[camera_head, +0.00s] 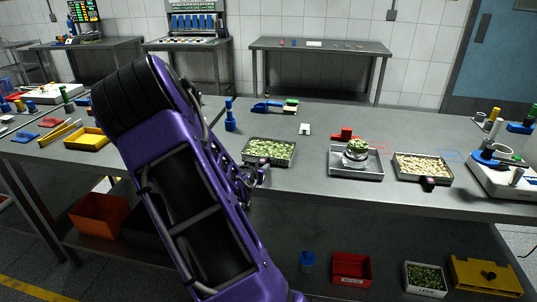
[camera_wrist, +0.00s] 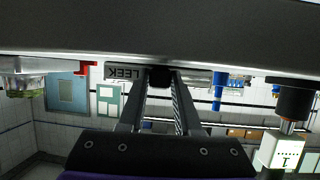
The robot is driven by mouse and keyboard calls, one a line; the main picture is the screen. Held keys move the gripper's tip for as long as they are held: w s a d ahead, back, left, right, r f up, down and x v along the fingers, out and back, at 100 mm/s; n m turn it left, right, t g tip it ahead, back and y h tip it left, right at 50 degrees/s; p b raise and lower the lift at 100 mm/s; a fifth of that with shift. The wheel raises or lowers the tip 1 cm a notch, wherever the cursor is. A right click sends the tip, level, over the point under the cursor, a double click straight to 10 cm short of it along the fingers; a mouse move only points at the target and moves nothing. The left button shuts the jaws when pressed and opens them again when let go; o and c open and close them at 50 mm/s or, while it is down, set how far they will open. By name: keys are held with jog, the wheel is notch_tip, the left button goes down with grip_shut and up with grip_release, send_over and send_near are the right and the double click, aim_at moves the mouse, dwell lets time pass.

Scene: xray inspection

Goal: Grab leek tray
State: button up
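The leek tray (camera_head: 270,151) is a shallow metal tray filled with chopped green pieces. It sits level on the long grey table, in the middle of the head view. Its front wall (camera_wrist: 125,73) carries the word LEEK, upside down in the wrist view. A dark handle knob (camera_wrist: 160,77) sticks out from that wall. My gripper (camera_wrist: 160,80) is at the knob, with its two fingers apart, one on each side of it. I cannot tell whether the fingers press on the knob. In the head view my gripper (camera_head: 259,172) is just in front of the tray, partly hidden by my arm.
Several bins stand on the lower shelf.

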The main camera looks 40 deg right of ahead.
grip_shut()
jog(key=shift+r, duration=0.1)
